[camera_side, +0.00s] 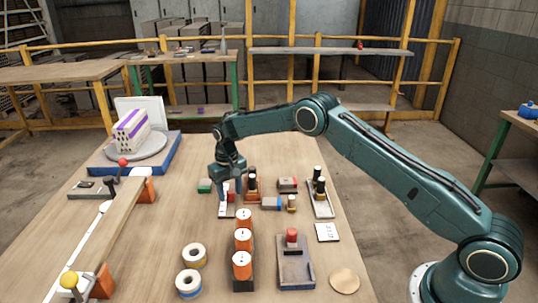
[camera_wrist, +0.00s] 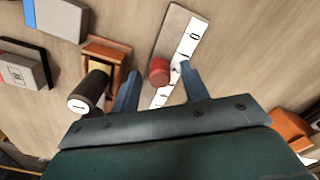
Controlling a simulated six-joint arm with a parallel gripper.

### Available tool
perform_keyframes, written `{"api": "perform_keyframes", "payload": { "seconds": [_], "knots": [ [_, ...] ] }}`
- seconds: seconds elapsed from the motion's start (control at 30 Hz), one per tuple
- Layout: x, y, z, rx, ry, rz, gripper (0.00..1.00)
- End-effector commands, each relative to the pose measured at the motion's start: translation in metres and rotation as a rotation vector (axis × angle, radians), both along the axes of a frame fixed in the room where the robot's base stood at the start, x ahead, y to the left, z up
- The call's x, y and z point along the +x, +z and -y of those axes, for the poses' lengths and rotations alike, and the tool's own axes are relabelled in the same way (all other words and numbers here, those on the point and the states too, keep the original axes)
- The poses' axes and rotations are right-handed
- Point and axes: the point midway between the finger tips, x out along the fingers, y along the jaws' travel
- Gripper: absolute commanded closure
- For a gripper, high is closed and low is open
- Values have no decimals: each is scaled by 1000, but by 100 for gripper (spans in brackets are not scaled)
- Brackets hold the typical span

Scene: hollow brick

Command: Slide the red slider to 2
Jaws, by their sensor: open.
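The red slider (camera_wrist: 159,70) is a short red knob on a narrow plate with a white number scale (camera_wrist: 192,36). A 0 shows near the scale's far end, with a 1 below it. More marks run down toward the gripper, and they are too small to read surely. My gripper (camera_wrist: 159,67) is open, with one finger on each side of the knob. I cannot tell whether either finger touches it. In the side view my gripper (camera_side: 226,194) points down over the scale plate (camera_side: 227,212), and its fingers partly hide the slider.
A black-handled part in an orange frame (camera_wrist: 97,75) stands close left of the fingers in the wrist view. In the side view, orange cylinders (camera_side: 242,240), a red-knobbed box (camera_side: 295,270) and tape rolls (camera_side: 190,282) stand nearer the camera. A hollow brick (camera_side: 131,131) sits at the back left.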

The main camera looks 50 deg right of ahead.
Motion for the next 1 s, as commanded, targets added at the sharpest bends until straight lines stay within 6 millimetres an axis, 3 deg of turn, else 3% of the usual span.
{"api": "perform_keyframes", "payload": {
  "seconds": [0.27, 0.8, 1.0],
  "knots": [
    [1, 28, 0, 0, 0, 3, 55],
    [1, 115, 0, 0, 1, 5, 55],
    [0, 131, 0, 0, 1, 3, 55]
  ]
}}
